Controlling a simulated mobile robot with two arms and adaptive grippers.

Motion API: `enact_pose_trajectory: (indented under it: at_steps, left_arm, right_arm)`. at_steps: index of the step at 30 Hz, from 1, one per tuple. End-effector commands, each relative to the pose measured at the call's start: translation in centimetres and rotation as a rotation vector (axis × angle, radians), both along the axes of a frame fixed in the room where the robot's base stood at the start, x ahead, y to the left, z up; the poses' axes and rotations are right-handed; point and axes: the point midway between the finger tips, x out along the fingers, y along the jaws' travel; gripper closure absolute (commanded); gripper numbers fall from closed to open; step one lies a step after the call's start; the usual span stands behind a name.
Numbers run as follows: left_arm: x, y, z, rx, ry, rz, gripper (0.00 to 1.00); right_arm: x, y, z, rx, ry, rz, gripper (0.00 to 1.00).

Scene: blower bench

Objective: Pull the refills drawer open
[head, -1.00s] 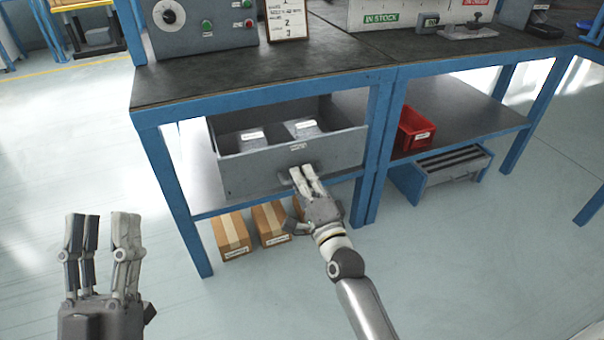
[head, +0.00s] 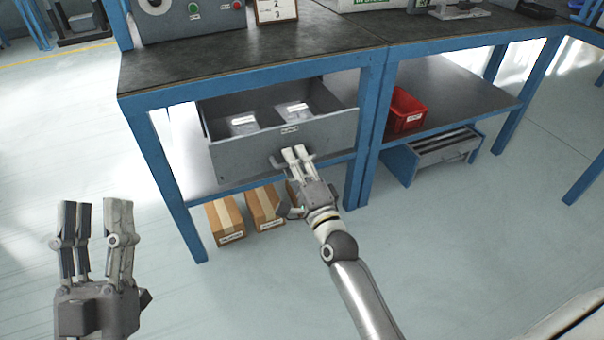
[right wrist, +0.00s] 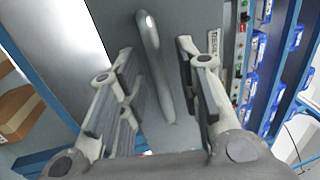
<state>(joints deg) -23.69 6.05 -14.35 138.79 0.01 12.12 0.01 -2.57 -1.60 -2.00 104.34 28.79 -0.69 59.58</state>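The grey drawer (head: 235,160) under the left bench stands pulled out, its inside showing from above. A small white label, too small to read, sits at its front's upper edge. Two grey items with white labels lie inside. My right gripper (head: 296,150) is at the drawer front, over its bar handle. In the right wrist view the handle (right wrist: 155,65) lies between the spread fingers of my right gripper (right wrist: 158,70), with gaps on both sides. My left gripper (head: 96,203) is open and empty, left of the bench and away from the drawer.
Cardboard boxes (head: 226,220) stand on the floor below the drawer. Blue bench legs (head: 165,180) frame it. The floor in front is clear.

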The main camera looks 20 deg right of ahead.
Motion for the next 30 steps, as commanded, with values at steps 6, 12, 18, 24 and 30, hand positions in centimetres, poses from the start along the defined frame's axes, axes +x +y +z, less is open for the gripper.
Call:
enact_pose_trajectory:
  at_steps: [6, 12, 18, 24, 30]
  left_arm:
    - [0.0, 0.0, 0.0, 0.000, 0.000, 0.000, 0.60]
    - [0.0, 0.0, 0.0, 0.001, 0.001, 0.001, 0.60]
    - [0.0, 0.0, 0.0, 0.001, 0.001, 0.001, 0.60]
    - [0.0, 0.0, 0.0, 0.001, 0.001, 0.001, 0.60]
    - [0.0, 0.0, 0.0, 0.001, 0.001, 0.001, 0.60]
  right_arm:
    - [-2.7, -0.1, -0.6, 0.000, 0.003, 0.001, 0.68]
    - [-6.4, -0.2, -1.5, -0.003, 0.005, 0.002, 0.68]
    - [-9.5, -0.3, -2.0, -0.001, 0.004, 0.002, 0.68]
    - [-11.2, -0.4, -2.3, -0.001, 0.002, 0.001, 0.68]
    - [-11.6, -0.4, -2.3, -0.001, 0.001, 0.001, 0.68]
